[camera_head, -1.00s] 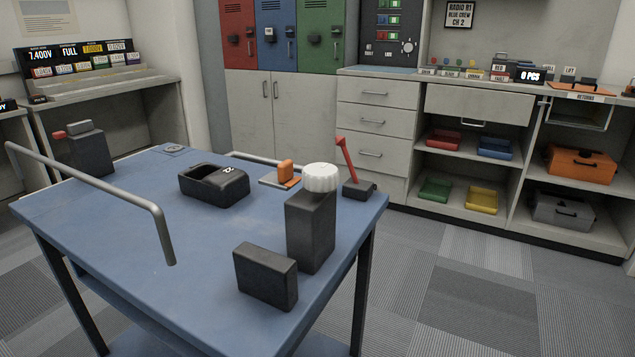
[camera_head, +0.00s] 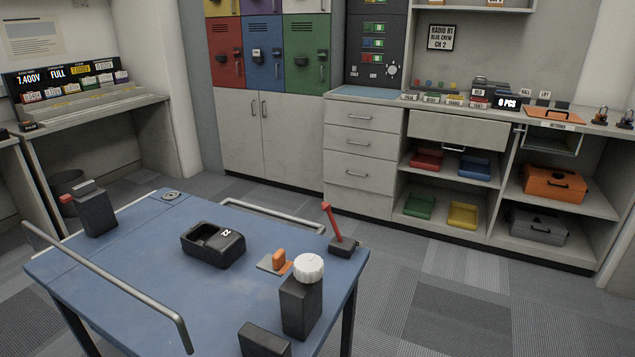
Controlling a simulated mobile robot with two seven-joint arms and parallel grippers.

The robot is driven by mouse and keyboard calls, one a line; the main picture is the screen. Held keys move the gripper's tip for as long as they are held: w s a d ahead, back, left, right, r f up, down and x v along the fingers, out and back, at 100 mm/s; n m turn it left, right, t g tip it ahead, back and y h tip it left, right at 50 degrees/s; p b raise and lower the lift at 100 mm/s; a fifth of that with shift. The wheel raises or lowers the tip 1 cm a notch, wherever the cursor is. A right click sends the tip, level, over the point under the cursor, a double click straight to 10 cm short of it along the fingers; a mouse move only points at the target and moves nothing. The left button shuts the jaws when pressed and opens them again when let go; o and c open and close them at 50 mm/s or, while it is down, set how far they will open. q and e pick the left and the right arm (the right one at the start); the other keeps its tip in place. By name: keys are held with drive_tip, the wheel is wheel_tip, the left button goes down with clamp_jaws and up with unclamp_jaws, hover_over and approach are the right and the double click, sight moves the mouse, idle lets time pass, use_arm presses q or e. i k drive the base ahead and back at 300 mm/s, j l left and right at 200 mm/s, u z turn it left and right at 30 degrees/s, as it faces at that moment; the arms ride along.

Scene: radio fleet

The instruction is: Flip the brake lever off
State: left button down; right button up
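The red lever (camera_head: 333,222) that looks like the brake lever stands on a small dark base (camera_head: 342,246) at the far right corner of the blue table (camera_head: 150,270). It points up and leans a little to the left. Nothing touches it. An orange block-like switch (camera_head: 278,258) on a flat plate sits to its left, and a black post with a white ribbed knob (camera_head: 308,268) stands in front of it. Neither of my grippers shows in the head view.
A black charger-like cradle (camera_head: 213,245) sits mid-table. Metal rails (camera_head: 110,285) run along the table's left and far sides. A dark block (camera_head: 264,342) is at the near edge. Drawers (camera_head: 362,145) and shelves stand behind. Carpet is clear to the right.

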sight(325, 206)
drive_tip(key=k, duration=0.65)
drive_tip(key=z, duration=1.45)
drive_tip(key=i+l, duration=0.1)
drive_tip(key=i, duration=0.4)
drive_tip(key=i+l, duration=0.15)
drive_tip(key=i, duration=0.35)
drive_tip(key=i+l+u, duration=0.1)
drive_tip(key=i, duration=0.4)
drive_tip(key=i+u, duration=0.2)
drive_tip(key=i, duration=0.45)
drive_tip(key=i+l+u, duration=0.1)
drive_tip(key=i+u, duration=0.15)
drive_tip(key=i, duration=0.35)
drive_tip(key=i+u, duration=0.3)
drive_tip(key=i, duration=0.3)
drive_tip(key=i+l+u, duration=0.3)
drive_tip(key=i, duration=0.35)
drive_tip(key=j, duration=0.1)
